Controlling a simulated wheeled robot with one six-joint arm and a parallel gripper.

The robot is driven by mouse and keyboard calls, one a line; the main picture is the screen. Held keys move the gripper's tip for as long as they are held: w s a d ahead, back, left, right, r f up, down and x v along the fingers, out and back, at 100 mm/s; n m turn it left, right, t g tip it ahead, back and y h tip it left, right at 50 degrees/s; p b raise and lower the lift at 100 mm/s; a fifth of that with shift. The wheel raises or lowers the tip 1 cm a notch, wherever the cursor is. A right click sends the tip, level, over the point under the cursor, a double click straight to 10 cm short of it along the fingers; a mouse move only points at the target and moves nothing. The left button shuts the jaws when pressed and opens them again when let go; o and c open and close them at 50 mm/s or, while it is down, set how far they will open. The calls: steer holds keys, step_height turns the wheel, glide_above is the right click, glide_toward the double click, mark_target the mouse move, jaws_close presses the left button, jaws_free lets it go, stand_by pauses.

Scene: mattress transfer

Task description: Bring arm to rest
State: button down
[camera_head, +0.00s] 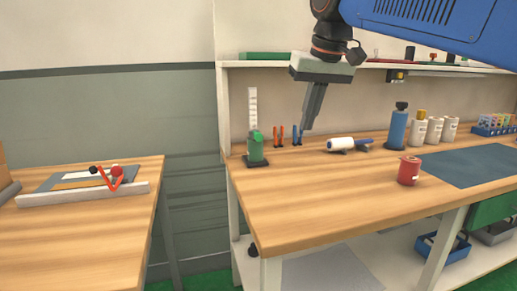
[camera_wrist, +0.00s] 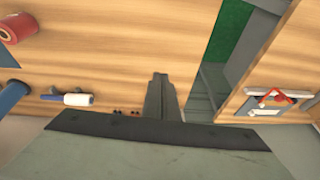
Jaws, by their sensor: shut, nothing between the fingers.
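My gripper (camera_head: 308,127) points down above the back of the wooden workbench (camera_head: 330,222) in the head view. Its fingers are together with nothing between them. In the wrist view, the gripper (camera_wrist: 160,76) shows its shut fingertips in the middle, over the wooden top near the bench's edge. My arm is raised and reaches in from the upper right of the head view.
A shelf (camera_head: 270,63) runs behind. A gap separates the tables.

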steer(key=s+d+f, duration=0.5)
steer(key=s+f, duration=0.2)
steer(key=f, duration=0.4)
steer(key=s+d+f+m+h, duration=0.1)
steer(key=s+d+f, duration=0.5)
steer(key=f, duration=0.5)
steer(key=s+d+f+m+t, duration=0.1)
steer(key=s+d+f, duration=0.5)
steer(key=s+f, duration=0.3)
step_height(320, 180, down, 2)
steer(key=shift+s+d+f, duration=0.15)
steer(key=shift+s+f, duration=0.05)
steer(key=shift+s, duration=0.05)
